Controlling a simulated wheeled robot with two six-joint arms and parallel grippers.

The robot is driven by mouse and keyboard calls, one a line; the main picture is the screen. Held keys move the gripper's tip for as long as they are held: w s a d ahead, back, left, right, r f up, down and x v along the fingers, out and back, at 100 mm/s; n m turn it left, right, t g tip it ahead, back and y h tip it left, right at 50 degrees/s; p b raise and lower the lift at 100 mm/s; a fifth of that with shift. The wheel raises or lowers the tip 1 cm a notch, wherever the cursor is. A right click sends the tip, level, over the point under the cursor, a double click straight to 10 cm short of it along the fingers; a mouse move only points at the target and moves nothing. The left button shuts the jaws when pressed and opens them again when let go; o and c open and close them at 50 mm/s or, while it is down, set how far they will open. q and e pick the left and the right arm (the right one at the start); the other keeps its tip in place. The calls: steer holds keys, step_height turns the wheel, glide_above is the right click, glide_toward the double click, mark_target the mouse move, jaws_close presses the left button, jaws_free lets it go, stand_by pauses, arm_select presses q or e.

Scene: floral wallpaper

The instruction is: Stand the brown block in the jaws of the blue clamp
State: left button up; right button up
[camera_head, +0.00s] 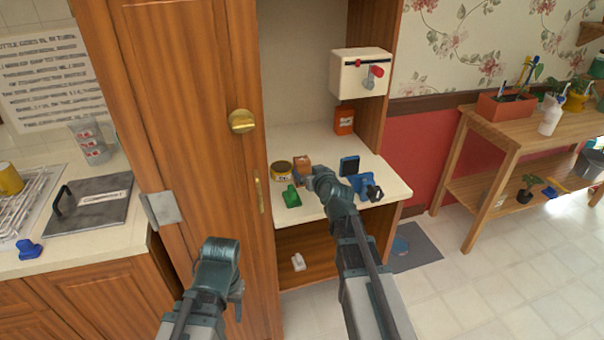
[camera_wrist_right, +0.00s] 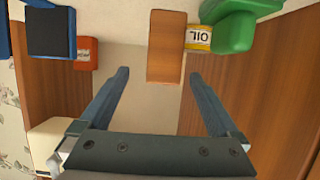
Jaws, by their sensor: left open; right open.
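The brown block (camera_head: 302,161) stands on the cream shelf, just behind my right gripper (camera_head: 304,178). In the right wrist view the block (camera_wrist_right: 166,45) lies ahead of my open right gripper (camera_wrist_right: 158,76). Its near end appears between the two fingertips, with a gap on each side; nothing is held. The blue clamp (camera_head: 361,183) is on the shelf to the right of my right gripper, with dark parts on it. Part of it seems to show at the left edge of the wrist view (camera_wrist_right: 77,35). My left gripper (camera_head: 237,290) hangs low in front of the wooden door, open and away from the shelf.
An orange container (camera_head: 344,120) stands at the back. A white box with a red knob (camera_head: 360,75) hangs above. The wooden cabinet door (camera_head: 190,120) bounds the left side.

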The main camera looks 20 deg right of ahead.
mark_target(304, 167)
steer(key=x, duration=0.3)
steer(key=b+x, duration=0.1)
steer(key=x, duration=0.1)
steer(key=shift+a+r, duration=0.15)
steer(key=shift+a, duration=0.2)
steer(key=shift+s, duration=0.1)
steer(key=shift+c, duration=0.3)
jaws_close()
steer(key=shift+r, duration=0.2)
step_height(304, 167, up, 10)
steer(key=p, duration=1)
steer(key=shift+f, duration=0.1)
